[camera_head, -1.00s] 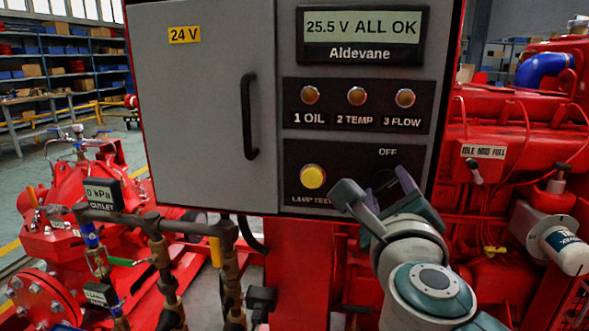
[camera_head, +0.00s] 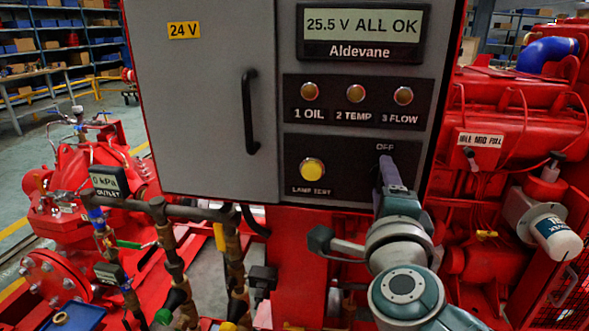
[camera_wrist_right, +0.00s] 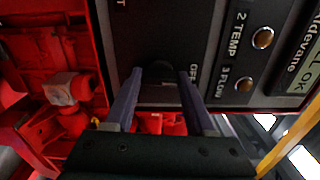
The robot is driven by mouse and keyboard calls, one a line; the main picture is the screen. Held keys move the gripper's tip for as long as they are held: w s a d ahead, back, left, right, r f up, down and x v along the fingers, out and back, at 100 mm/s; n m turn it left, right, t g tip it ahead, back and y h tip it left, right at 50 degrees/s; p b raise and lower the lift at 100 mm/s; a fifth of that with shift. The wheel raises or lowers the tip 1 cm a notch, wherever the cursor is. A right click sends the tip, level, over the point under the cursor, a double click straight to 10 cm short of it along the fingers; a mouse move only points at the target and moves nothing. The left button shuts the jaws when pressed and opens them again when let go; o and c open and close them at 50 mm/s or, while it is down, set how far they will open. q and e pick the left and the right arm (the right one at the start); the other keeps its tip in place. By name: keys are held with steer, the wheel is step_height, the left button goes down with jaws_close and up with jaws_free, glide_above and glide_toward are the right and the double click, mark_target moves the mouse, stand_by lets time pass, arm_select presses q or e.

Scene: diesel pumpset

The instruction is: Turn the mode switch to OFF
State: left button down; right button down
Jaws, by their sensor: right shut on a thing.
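The grey control box carries a lower black panel (camera_head: 345,178) with the label OFF (camera_head: 385,147) at its upper right. The mode switch is hidden behind my right gripper in the head view. In the right wrist view the switch shows as a dark round knob (camera_wrist_right: 159,72) between the fingertips, with OFF beside it. My right gripper (camera_head: 388,172) is shut on the knob; its two fingers (camera_wrist_right: 160,80) lie on either side of it. Which way the knob points is too dark to tell. My left gripper is not in view.
A yellow lamp test button (camera_head: 312,169) sits left of the gripper. Above are three indicator lamps (camera_head: 355,93) and a display (camera_head: 362,25) reading 25.5 V ALL OK. A black door handle (camera_head: 250,112) stands out at left. Red engine parts (camera_head: 510,125) are at right.

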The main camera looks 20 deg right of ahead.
stand_by(0.3)
steer(key=shift+c, duration=1.2)
jaws_free()
steer(key=v, duration=1)
